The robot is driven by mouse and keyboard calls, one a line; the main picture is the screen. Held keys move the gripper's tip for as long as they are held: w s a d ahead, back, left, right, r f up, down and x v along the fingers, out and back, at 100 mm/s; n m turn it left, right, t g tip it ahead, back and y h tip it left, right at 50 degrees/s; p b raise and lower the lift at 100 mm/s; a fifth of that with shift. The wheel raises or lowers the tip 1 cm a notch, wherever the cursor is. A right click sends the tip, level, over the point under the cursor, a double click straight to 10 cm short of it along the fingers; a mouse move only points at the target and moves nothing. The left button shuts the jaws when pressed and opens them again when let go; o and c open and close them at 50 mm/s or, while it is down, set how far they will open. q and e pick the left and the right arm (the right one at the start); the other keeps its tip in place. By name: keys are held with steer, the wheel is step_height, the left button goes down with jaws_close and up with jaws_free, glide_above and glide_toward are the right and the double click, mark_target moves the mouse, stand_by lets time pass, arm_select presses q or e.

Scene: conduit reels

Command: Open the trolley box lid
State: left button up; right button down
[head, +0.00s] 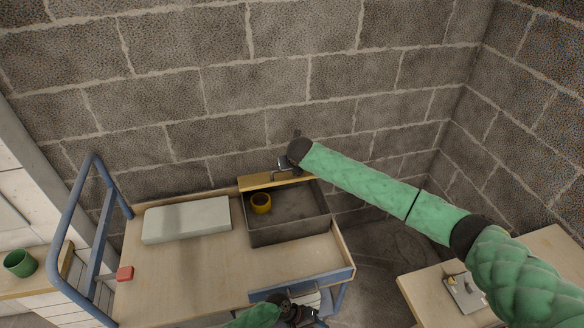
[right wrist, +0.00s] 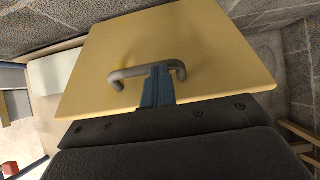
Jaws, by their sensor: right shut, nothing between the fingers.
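The dark grey trolley box (head: 290,235) stands on the trolley top with its inside in view. Its yellow lid (head: 258,181) is raised at the box's back edge, near the wall, seen as a narrow strip. In the right wrist view the lid (right wrist: 205,50) shows its broad face with a grey bar handle (right wrist: 130,73). My right gripper (head: 284,164) is shut and empty; its blue fingers (right wrist: 157,85) are at the handle, and I cannot tell whether they touch it. My left gripper (head: 300,312) is at the trolley's front edge, its fingers unclear.
A yellow cup-like thing (head: 260,203) is inside the box. A pale flat case (head: 187,219) and a red block (head: 125,273) lie on the trolley top (head: 190,275). A blue rail (head: 75,225) rises at left. A block wall (head: 230,100) stands close behind.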

arm_select(q)
steer(key=s+a+f+t+y, duration=0.2)
steer(key=a+f, duration=0.5)
steer(key=s+a+f+t+y, duration=0.1)
steer(key=s+a+f+y, duration=0.1)
steer(key=a+f, duration=0.5)
arm_select(e)
steer(key=shift+w+r, duration=0.4)
arm_select(q)
steer(key=s+a+f+m+y, duration=0.1)
steer(key=s+a+f+y, duration=0.1)
steer(key=s+a+f, duration=0.4)
steer(key=s+a+f+m+y, duration=0.2)
steer(key=s+a+f, duration=0.3)
steer(key=s+a, duration=0.4)
steer(key=shift+s+f+t+y, duration=0.35)
steer(key=shift+s+y, duration=0.15)
steer(key=shift+s, duration=0.15)
arm_select(e)
steer(key=w+a+r, duration=0.2)
steer(key=w+r, duration=0.2)
steer(key=w, duration=0.2)
steer(key=shift+r, duration=0.15)
